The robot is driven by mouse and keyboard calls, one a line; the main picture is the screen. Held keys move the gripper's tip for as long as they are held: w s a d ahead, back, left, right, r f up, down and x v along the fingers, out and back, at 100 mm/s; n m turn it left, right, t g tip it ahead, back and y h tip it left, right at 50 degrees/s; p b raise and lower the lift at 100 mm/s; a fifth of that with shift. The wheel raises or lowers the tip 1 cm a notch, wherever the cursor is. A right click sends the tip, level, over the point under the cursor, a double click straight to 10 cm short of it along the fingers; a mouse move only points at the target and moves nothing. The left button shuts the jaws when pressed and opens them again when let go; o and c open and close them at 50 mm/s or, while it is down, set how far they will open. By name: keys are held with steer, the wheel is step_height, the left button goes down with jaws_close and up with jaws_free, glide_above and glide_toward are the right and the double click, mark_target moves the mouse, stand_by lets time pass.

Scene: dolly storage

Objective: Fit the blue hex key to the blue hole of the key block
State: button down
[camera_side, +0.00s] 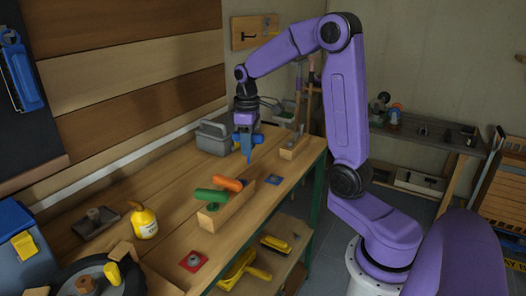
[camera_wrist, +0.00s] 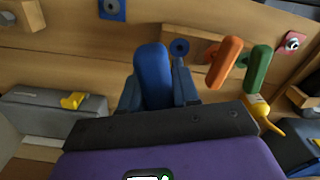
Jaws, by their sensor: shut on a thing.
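My gripper (camera_side: 246,140) is shut on the blue hex key. In the wrist view the key's thick blue handle (camera_wrist: 152,75) sits between my two blue fingers. In the side view its thin shaft (camera_side: 249,157) points down, above the table and apart from it. The wooden key block (camera_side: 208,220) stands on the table below and nearer the side camera. In the wrist view a blue ring with a dark centre (camera_wrist: 180,47) shows at the block, close beside my right finger. Orange (camera_wrist: 225,62) and green (camera_wrist: 257,68) handles are at the block too. The key's tip is hidden in the wrist view.
A blue square plate (camera_side: 272,181) lies right of the block, and a red plate (camera_side: 193,260) lies near the front. A yellow bottle (camera_side: 144,222) stands left. A grey toolbox (camera_side: 213,136) and a wooden block (camera_side: 295,146) stand behind.

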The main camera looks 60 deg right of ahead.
mark_target(239, 141)
steer(key=a+r, duration=0.2)
steer(key=a, duration=0.1)
steer(key=shift+w+a+r, duration=0.1)
steer(key=shift+w+a, duration=0.1)
steer(key=shift+a, duration=0.1)
steer(key=shift+f, duration=2.85)
steer(key=shift+f, duration=0.15)
steer(key=shift+f, duration=1.25)
steer(key=shift+f, duration=0.3)
steer(key=shift+f, duration=0.9)
